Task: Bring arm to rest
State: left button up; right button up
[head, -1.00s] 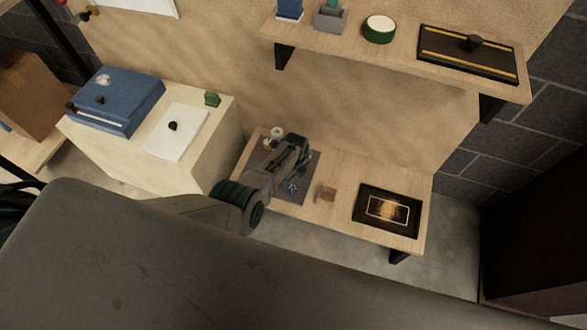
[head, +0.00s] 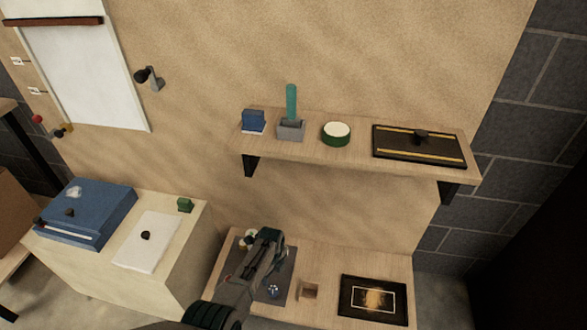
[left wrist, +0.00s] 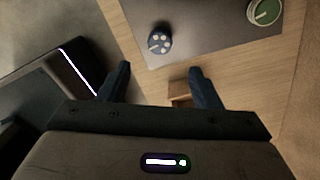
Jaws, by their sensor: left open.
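My left gripper (head: 268,242) is over the low wooden bench (head: 330,255), above the dark grey mat (head: 286,293). In the left wrist view its two dark fingers (left wrist: 160,82) stand apart, with nothing between them. A small blue round piece with pale spots (left wrist: 159,38) lies on the mat beyond the fingertips. My right gripper is not in view.
A black framed tray (head: 372,300) lies at the bench's right. The wall shelf (head: 350,155) above holds a green-rimmed round tin (head: 336,133) and a black board (head: 420,146). A pale cabinet (head: 185,260) with a blue case (head: 85,212) stands left.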

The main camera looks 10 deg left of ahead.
pick_arm(q)
jog(key=s+a+f+n, duration=0.4)
jog(key=s+n, duration=0.3)
jog(key=s, duration=0.7)
jog(key=s+a+f+n+t, duration=0.1)
jog(key=s+a+f+n, duration=0.4)
jog(key=s, duration=0.9)
jog(key=s+a+f+n+t, duration=0.1)
jog(key=s+a+f+n, duration=0.4)
jog(key=s+n, duration=0.5)
jog(key=s+f+p, duration=0.1)
jog(key=s+f, duration=0.1)
jog(key=s, duration=0.2)
jog(key=shift+s+a+f+n+y, duration=0.2)
jog(key=shift+s+f+n+y, duration=0.1)
jog(key=shift+f+n, duration=0.1)
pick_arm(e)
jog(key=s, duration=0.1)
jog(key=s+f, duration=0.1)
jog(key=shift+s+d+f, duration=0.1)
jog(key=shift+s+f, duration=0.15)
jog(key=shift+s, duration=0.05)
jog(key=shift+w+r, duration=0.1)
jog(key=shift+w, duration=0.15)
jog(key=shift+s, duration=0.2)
